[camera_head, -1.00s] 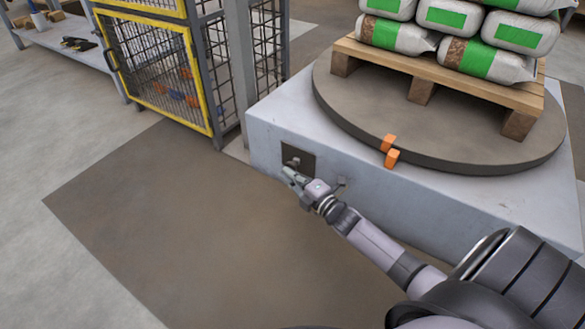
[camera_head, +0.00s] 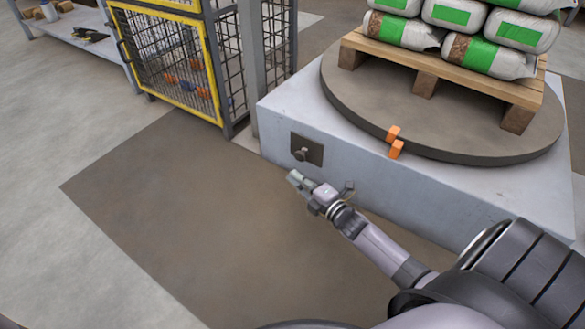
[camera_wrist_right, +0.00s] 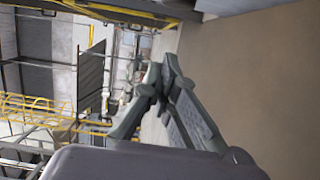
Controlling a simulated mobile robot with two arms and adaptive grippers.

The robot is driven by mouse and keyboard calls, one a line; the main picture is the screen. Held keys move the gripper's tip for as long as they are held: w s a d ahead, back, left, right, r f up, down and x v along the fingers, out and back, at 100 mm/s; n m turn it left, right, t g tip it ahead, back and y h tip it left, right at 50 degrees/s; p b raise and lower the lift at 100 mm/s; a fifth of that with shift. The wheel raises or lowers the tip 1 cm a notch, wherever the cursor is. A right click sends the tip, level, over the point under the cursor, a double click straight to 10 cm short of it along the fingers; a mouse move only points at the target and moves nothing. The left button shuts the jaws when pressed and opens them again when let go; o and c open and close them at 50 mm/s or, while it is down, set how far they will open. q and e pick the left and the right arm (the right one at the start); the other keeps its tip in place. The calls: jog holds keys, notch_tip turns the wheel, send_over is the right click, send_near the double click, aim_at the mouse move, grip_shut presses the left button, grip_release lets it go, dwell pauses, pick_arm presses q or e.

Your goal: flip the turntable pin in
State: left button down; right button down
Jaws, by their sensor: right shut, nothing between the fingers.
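The turntable (camera_head: 450,150) is a round dark disc on a pale grey block base (camera_head: 400,200). A dark square plate (camera_head: 307,149) on the base's front face carries a small round knob, the pin (camera_head: 300,154). My right gripper (camera_head: 294,177) is just below and in front of this plate, apart from the pin. Its fingers are closed together and empty; they also show in the right wrist view (camera_wrist_right: 158,82). The pin does not show clearly in the right wrist view. My left gripper is out of view.
A wooden pallet (camera_head: 440,70) with white and green bags (camera_head: 480,58) stands on the turntable. Two orange blocks (camera_head: 395,148) mark the disc's rim and the base edge. A yellow-framed mesh cage (camera_head: 170,60) stands left of the base. The brown floor mat (camera_head: 190,200) is clear.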

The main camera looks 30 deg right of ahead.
jog(key=s+p, duration=0.3)
jog(key=s, duration=0.4)
jog(key=shift+d, duration=0.45)
jog(key=shift+r, duration=0.1)
